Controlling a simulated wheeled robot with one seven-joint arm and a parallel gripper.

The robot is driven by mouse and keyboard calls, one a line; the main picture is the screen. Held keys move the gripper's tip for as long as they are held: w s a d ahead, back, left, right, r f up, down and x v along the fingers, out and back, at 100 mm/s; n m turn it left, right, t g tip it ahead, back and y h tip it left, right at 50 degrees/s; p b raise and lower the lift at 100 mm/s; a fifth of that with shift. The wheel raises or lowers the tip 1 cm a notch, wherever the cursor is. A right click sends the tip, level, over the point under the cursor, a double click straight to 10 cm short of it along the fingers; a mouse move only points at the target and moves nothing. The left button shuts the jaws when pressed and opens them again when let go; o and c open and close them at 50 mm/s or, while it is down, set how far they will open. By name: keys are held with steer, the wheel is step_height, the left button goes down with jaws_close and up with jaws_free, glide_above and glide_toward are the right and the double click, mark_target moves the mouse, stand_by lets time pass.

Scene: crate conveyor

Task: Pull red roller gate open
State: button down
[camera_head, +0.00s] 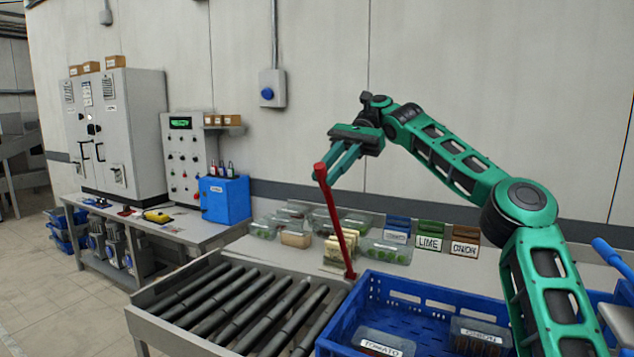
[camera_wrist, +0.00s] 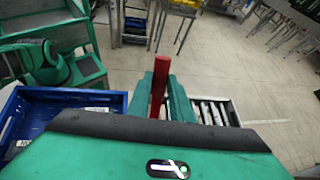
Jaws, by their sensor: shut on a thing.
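The red roller gate (camera_head: 338,222) is a long red bar standing steeply at the right end of the roller conveyor (camera_head: 240,300), leaning a little to the left at its top. My gripper (camera_head: 331,171) is shut on the bar near its upper end. In the wrist view, the red bar (camera_wrist: 159,85) rises between the green fingers (camera_wrist: 163,98) of my gripper. The conveyor's rollers (camera_wrist: 213,112) show to the right of the fingers there.
A blue crate (camera_head: 395,285) with labelled packs stands right of the gate's foot. Clear tubs and small LIME and ONION bins (camera_head: 429,238) line the wall behind. A bench with a blue box (camera_head: 224,200) is at left. The rollers are bare.

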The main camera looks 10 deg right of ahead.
steer(key=shift+w, duration=0.25)
